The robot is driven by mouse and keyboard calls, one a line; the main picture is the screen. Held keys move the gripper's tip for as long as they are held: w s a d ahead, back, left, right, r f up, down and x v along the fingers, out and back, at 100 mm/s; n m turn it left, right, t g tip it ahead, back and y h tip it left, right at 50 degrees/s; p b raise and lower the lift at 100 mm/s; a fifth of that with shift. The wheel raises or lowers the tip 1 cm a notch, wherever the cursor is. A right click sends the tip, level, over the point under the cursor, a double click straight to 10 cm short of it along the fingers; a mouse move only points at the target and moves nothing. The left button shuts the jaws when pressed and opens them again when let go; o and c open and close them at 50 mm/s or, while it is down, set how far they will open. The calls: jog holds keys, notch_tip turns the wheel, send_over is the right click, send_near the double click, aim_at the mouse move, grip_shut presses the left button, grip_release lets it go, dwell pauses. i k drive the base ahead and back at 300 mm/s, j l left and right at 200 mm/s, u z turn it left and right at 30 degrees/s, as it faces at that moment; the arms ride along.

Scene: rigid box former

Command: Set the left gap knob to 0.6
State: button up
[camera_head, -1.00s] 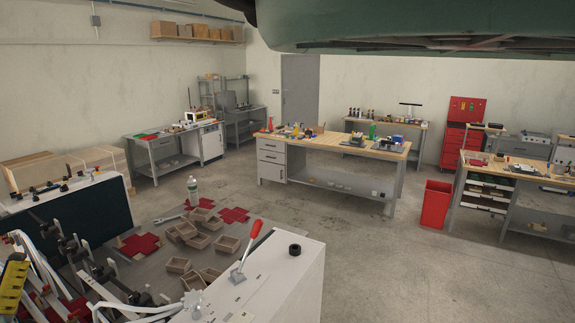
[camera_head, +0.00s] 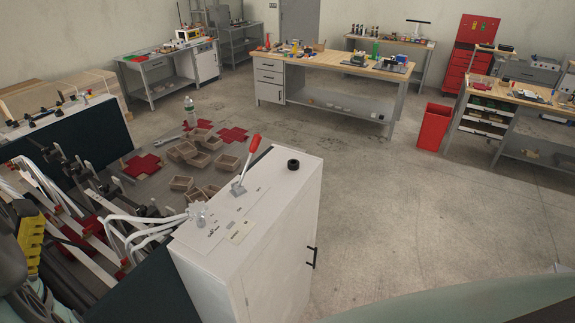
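I cannot make out a knob marked as the left gap knob, and no scale or number is legible. The nearer white cabinet (camera_head: 265,250) carries a red-handled lever (camera_head: 253,146), a black round knob-like piece (camera_head: 293,164) and a clear or silvery fitting (camera_head: 198,214) with white hoses. Small labels on its top are too small to read. The farther control cabinet (camera_head: 65,143) at the left has several small dark knobs or fittings (camera_head: 60,106) on its white top; their settings cannot be read. My gripper is not in view.
Between the cabinets, a grey surface (camera_head: 150,185) holds brown boxes (camera_head: 182,183), red cut-out blanks (camera_head: 142,165) and a bottle (camera_head: 190,111). Machine bars and hoses crowd the left. Workbenches (camera_head: 340,105) and a red bin (camera_head: 434,127) stand behind. The floor at right is clear.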

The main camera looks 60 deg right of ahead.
aim_at(198, 210)
jog(key=k+z, duration=0.35)
jog(key=k+j+z, duration=0.1)
jog(key=z, duration=0.25)
jog(key=k+l+z, duration=0.1)
jog(key=k+z, duration=0.25)
jog(key=i+j, duration=0.35)
jog(key=i, duration=0.15)
